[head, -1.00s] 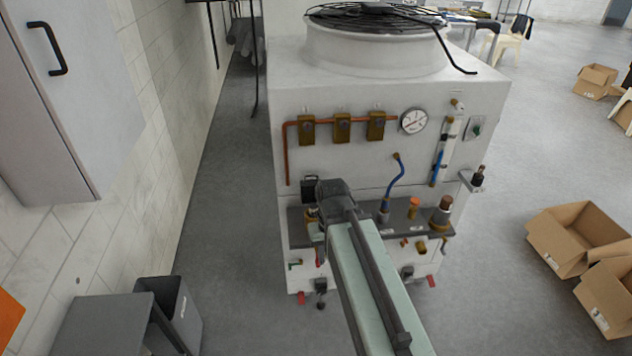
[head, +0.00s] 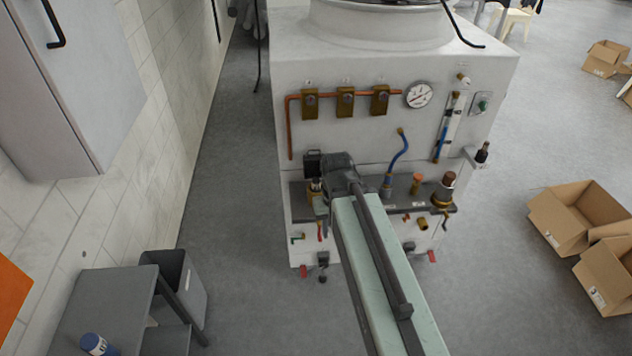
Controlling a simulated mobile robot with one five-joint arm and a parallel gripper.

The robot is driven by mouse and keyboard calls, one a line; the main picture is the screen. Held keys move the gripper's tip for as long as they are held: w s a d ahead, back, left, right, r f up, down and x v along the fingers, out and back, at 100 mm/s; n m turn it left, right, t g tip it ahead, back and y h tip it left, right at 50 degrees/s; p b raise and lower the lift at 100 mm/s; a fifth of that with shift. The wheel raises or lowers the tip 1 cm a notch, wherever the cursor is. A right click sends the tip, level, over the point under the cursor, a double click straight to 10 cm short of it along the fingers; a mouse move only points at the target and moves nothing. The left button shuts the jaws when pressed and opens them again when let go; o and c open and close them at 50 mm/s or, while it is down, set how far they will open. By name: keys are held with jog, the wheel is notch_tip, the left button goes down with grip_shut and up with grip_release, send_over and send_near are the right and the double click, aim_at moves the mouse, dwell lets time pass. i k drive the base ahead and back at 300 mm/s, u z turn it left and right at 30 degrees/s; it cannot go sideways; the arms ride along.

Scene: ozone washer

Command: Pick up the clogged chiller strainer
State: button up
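The white chiller (head: 290,75) stands ahead with a dark ledge (head: 400,215) across its front. On the ledge, a brass fitting (head: 315,192) stands at the left beside my gripper (head: 321,206). An orange-capped brass piece (head: 417,182) and a wider brass piece with a brown top (head: 446,190) stand to the right. I cannot tell which of these is the clogged strainer. My wrist is over the ledge's left part. My fingers are mostly hidden or too small to read, so neither opening nor grasp is clear.
A pressure gauge (head: 418,95), copper pipe (head: 290,130) and blue hose (head: 399,155) are on the chiller's front. A grey table (head: 110,295) with a blue can (head: 97,344) and a grey bin (head: 180,285) are at lower left. Cardboard boxes (head: 580,225) lie right; floor between is clear.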

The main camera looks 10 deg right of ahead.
aim_at(315, 187)
jog(key=u, duration=2.5)
jog(key=k, duration=0.4)
jog(key=u, duration=0.35)
